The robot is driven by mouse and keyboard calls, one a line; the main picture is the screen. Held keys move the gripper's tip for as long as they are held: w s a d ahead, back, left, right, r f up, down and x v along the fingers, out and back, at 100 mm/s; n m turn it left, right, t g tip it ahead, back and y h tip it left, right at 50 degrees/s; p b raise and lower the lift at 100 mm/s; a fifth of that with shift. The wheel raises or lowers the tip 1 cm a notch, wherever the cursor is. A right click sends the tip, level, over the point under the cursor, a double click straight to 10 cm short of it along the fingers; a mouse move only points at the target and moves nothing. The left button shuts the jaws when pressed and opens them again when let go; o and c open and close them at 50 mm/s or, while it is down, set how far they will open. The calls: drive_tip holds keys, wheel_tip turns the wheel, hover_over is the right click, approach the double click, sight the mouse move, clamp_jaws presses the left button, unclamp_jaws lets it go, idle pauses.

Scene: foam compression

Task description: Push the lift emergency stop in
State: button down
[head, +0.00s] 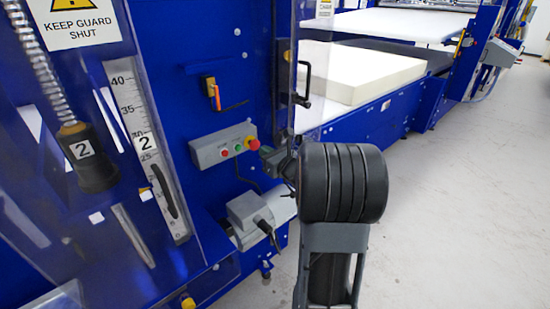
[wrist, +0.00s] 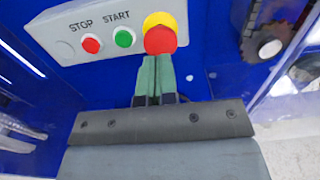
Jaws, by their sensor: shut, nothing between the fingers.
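The emergency stop (wrist: 160,38) is a red mushroom button on a yellow collar at the right end of a grey control box (wrist: 75,22). In the head view the emergency stop (head: 252,143) also shows on the box (head: 205,148), which is fixed to the blue machine panel. My gripper (wrist: 157,60) is shut and empty, its greenish fingertips side by side just below the red button in the wrist view. I cannot tell whether they touch it. In the head view my gripper (head: 266,153) is close beside the button, partly hidden by my arm.
A red STOP button (wrist: 91,44) and a green START button (wrist: 123,37) sit left of the emergency stop. A clear guard covers the left side. A black handle (head: 304,78) stands right of the box, and a grey motor housing (head: 246,212) sits below. Floor at right is clear.

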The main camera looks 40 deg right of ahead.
sight(256, 146)
drive_tip(key=shift+w+a, duration=0.15)
drive_tip(key=shift+w, duration=1)
drive_tip(key=shift+w+a+f+b, duration=0.1)
drive_tip(key=shift+w+b, duration=0.35)
drive_tip(key=shift+w, duration=0.2)
drive_tip(key=shift+r, duration=0.4)
drive_tip(key=shift+s, duration=0.15)
drive_tip(key=shift+s+f, duration=0.15)
drive_tip(key=shift+s, duration=0.05)
drive_tip(key=s+d+b, duration=0.1)
drive_tip(key=s, duration=1.2)
drive_tip(key=shift+s+d, duration=0.3)
